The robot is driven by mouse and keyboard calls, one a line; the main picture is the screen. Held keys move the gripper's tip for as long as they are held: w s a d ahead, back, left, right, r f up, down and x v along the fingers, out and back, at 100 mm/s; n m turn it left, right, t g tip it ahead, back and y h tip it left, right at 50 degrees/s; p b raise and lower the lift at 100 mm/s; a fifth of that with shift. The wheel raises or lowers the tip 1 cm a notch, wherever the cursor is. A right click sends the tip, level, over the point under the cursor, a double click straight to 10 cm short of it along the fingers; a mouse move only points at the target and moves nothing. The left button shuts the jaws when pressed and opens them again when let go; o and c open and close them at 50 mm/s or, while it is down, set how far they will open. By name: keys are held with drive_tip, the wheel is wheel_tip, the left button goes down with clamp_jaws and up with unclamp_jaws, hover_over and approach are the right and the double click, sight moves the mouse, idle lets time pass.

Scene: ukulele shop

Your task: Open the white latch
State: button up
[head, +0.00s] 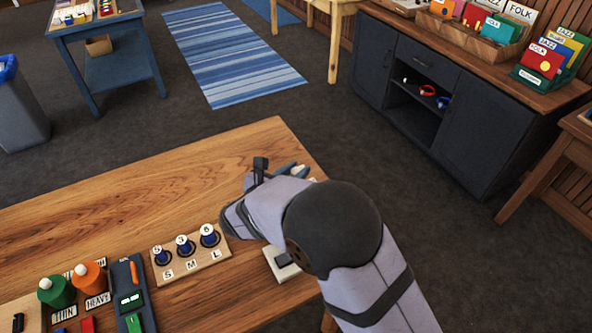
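My arm reaches in from the lower right over the wooden table. My gripper (276,172) is near the table's far right corner, mostly hidden behind my own wrist, so its fingers and any grip cannot be made out. A small whitish piece (298,171) shows beside the gripper's dark parts. I cannot tell whether it is the white latch or whether the gripper touches it. A white plate with a dark grey block (280,267) lies at the table's right edge, partly hidden by my arm. No latch can be clearly identified.
On the table (110,205), a wooden board with blue-ringed pegs marked S, M and L (190,251) stands left of my arm. Green (56,291) and orange (89,277) knobs and a dark switch panel (131,299) are further left.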

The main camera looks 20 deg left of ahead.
clamp_jaws()
drive_tip(key=shift+a+m+g+h+p, duration=0.1)
drive_tip(key=shift+m+g+h+p, duration=0.35)
drive_tip(key=shift+m+h, duration=1.25)
drive_tip(key=shift+m+g+h+b, duration=0.4)
drive_tip(key=shift+m+g+h, duration=0.85)
drive_tip(key=shift+m+h, duration=0.4)
drive_tip(key=shift+m+g+h, duration=0.5)
drive_tip(key=shift+m+h, duration=0.15)
drive_tip(key=shift+r+m+g+h+b, duration=0.1)
drive_tip(key=shift+m+g+h+b, duration=0.2)
drive_tip(key=shift+m+g, duration=0.1)
drive_tip(key=o, duration=0.9)
unclamp_jaws()
drive_tip(key=shift+c, duration=0.2)
